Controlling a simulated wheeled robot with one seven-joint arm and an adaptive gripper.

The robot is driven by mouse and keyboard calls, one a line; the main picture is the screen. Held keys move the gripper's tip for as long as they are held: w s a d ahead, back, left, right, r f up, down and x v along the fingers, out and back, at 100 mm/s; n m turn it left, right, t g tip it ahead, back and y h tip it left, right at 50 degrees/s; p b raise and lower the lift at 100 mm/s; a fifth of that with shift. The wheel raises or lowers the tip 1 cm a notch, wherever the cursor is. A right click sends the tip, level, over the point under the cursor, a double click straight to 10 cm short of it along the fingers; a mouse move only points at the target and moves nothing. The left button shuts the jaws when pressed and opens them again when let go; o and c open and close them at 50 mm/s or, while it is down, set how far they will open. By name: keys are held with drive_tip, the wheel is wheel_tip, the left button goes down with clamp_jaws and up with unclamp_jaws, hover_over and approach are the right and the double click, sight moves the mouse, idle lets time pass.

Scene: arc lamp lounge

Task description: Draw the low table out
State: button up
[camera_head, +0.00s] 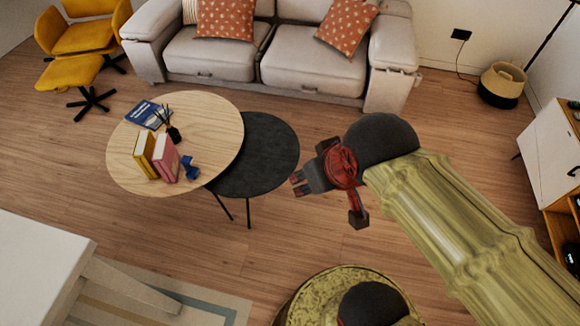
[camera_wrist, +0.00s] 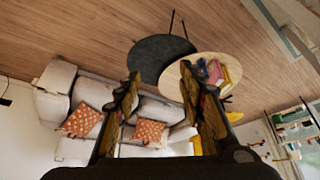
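The low table is most likely the dark round table (camera_head: 262,160), which has thin black legs. It sits partly under the higher round wooden table (camera_head: 215,115), and its left part is hidden. In the wrist view the dark top (camera_wrist: 155,55) lies beyond my fingers, beside the wooden top (camera_wrist: 178,78). My gripper (camera_head: 297,183) is just right of the dark table's edge in the head view, apart from it as far as I can tell. In the wrist view my gripper (camera_wrist: 165,95) has its two fingers spread wide, with nothing between them.
On the wooden table are a blue book (camera_head: 146,114), upright yellow and pink books (camera_head: 160,156), a dark reed holder (camera_head: 174,134) and a small blue object (camera_head: 190,167). A grey sofa (camera_head: 275,50) stands behind. A white surface (camera_head: 40,255) is at lower left. Floor right of the dark table is clear.

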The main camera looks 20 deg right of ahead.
drive_tip(key=shift+c, duration=1.2)
